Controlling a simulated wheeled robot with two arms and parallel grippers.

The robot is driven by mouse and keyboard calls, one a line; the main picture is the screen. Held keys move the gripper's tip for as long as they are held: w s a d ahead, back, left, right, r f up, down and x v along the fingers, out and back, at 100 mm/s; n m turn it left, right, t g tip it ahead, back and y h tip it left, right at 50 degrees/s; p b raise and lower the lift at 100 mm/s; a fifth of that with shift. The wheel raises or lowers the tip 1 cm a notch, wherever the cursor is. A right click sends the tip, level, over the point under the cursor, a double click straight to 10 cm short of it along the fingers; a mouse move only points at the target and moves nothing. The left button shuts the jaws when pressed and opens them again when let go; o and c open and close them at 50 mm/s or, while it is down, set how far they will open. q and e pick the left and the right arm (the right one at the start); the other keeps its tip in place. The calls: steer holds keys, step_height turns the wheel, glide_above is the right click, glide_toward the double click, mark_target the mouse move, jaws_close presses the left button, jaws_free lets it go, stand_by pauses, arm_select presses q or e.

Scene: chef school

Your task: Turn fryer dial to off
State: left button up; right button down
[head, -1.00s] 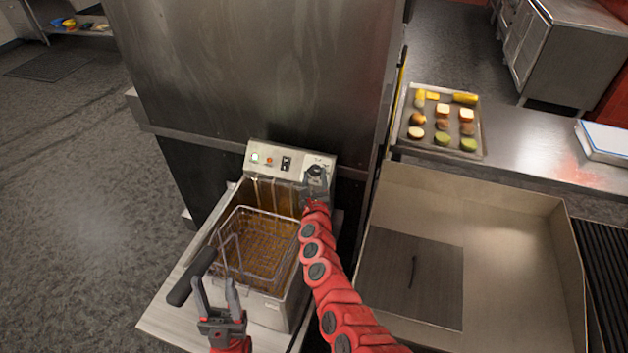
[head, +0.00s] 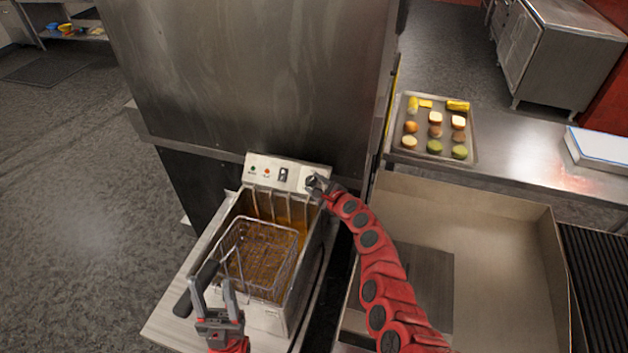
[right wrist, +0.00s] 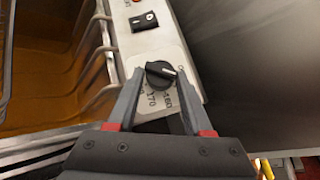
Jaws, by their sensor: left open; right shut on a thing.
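The fryer (head: 262,318) stands with its pale control panel (head: 262,166) at the back. The black dial (right wrist: 160,74) is at the panel's right end; its white pointer mark points right in the wrist view, towards a partly hidden letter. My right gripper (head: 318,184) reaches the dial from the right. In the right wrist view its two fingers (right wrist: 162,82) are closed on either side of the dial. Numbers show on the panel below the dial. My left gripper (head: 213,290) is open and empty, in front of the fryer beside the basket handle (head: 185,303).
A wire basket (head: 259,255) sits in the fryer's oil. A black rocker switch (right wrist: 143,21) is beside the dial. A tall steel cabinet (head: 250,75) rises behind. A tray of food (head: 402,139) lies on the right counter. A large open bin (head: 505,250) is below it.

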steer(key=shift+w+d+r+n+g, duration=0.25)
steer(key=shift+r+n+g, duration=0.2)
steer(key=shift+n+g, duration=0.35)
steer(key=shift+w+r+n+g+y, duration=0.15)
steer(key=shift+n+g+y, duration=0.15)
steer(key=shift+n+g, duration=0.5)
steer(key=shift+n, duration=0.5)
steer(key=shift+w+n+g+b, duration=0.1)
steer(key=shift+n+g+b, duration=0.4)
steer(key=shift+n+g, duration=0.35)
steer(key=shift+w+r+n, duration=0.1)
steer(key=shift+r+n, duration=0.05)
steer(key=shift+n, duration=0.2)
steer(key=shift+a, duration=0.1)
